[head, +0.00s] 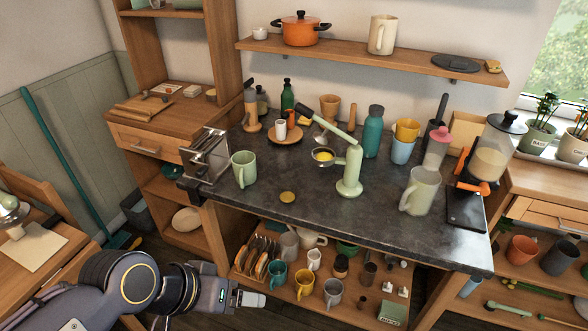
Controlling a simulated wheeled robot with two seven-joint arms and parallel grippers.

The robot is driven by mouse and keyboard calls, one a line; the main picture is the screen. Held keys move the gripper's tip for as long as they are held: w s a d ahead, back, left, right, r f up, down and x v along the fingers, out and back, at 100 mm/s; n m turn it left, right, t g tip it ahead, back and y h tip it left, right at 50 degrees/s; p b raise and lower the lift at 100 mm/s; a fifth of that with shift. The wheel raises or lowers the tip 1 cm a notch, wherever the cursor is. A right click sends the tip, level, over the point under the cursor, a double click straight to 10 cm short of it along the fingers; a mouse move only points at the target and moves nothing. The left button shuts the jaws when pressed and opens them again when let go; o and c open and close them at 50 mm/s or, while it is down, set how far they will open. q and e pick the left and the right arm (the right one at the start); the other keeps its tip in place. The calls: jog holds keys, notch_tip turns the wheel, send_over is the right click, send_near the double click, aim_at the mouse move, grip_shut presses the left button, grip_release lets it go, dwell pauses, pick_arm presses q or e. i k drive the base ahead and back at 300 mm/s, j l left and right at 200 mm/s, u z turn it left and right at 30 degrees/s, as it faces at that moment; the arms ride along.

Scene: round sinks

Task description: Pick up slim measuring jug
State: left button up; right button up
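Several jug-like vessels show, and I cannot tell for sure which one is the slim measuring jug. A tall pale green jug with a handle on its left (420,190) stands at the right of the dark counter (300,226). A shorter light green jug or mug (243,169) stands at the counter's left. A cream jug (382,34) stands on the wall shelf. My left gripper (252,299) is low at the bottom of the picture, below counter height and apart from all three. It is seen side-on, so its opening is unclear. My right gripper is out of view.
A green lever press (351,165) stands mid-counter, with a blender (492,152) at the right and a metal toaster (206,156) at the left edge. The counter's front middle is mostly clear.

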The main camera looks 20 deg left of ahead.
aim_at(424, 183)
jog(key=i+l+u, duration=0.35)
jog(key=l, duration=0.2)
jog(key=i+l+u, duration=0.15)
jog(key=l, duration=0.15)
jog(key=l+u, duration=0.15)
jog(key=l, duration=0.2)
jog(key=u, duration=0.95)
jog(key=i+l, duration=0.05)
